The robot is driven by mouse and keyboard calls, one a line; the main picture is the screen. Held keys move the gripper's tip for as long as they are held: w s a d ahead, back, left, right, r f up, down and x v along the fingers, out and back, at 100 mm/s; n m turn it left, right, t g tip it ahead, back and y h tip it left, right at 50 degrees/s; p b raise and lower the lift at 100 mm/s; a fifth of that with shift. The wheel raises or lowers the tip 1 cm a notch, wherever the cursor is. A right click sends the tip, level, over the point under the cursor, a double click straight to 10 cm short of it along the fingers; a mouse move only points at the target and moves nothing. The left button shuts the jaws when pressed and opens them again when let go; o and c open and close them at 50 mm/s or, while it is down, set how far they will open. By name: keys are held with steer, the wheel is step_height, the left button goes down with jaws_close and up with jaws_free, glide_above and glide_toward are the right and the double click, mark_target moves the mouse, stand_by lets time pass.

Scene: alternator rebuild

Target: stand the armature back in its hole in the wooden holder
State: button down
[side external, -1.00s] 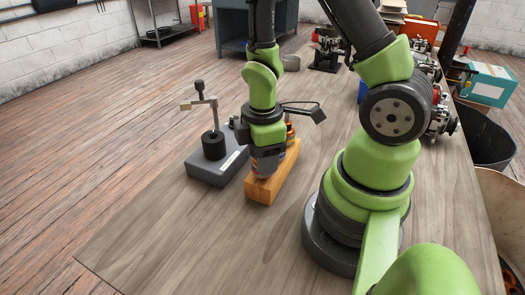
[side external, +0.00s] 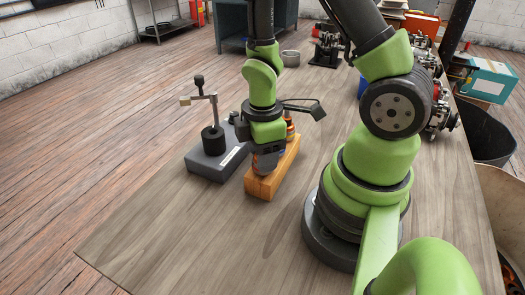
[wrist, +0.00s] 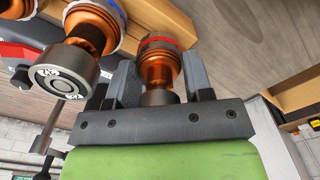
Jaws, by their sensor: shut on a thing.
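My gripper (wrist: 160,72) is shut on the armature (wrist: 158,68), which has copper windings, a red band and a steel end; it sits between the two dark fingers. In the side view my gripper (side external: 267,160) is low over the near end of the wooden holder (side external: 262,187). The armature's lower end is close to the holder's top there; whether it is in a hole I cannot tell. Another copper-wound armature (side external: 290,127) stands at the holder's far part. Further armatures with copper windings show at the left of the wrist view (wrist: 88,35).
A grey block with a post and clamp arm (side external: 217,162) stands close left of the holder. A dark-headed arm (side external: 303,109) reaches out at the gripper's right. The bench (side external: 180,225) is clear in front. A dark vise-like device (side external: 326,50) stands far back.

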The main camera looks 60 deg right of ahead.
steer(key=shift+f, duration=0.15)
steer(key=shift+c, duration=2.2)
jaws_free()
steer(key=shift+r, duration=4)
steer(key=shift+w+a+r+m, duration=0.1)
steer(key=shift+r+m, duration=0.2)
steer(key=shift+r, duration=0.1)
steer(key=s+a+r+m+t+y, duration=0.1)
steer(key=s+a+r+m+t, duration=0.1)
steer(key=r+m, duration=0.4)
steer(key=s+a+r+m+t+y, duration=0.1)
steer(key=s+a+r+m+t, duration=0.2)
steer(key=r, duration=0.6)
steer(key=m+t, duration=0.2)
steer(key=m, duration=0.1)
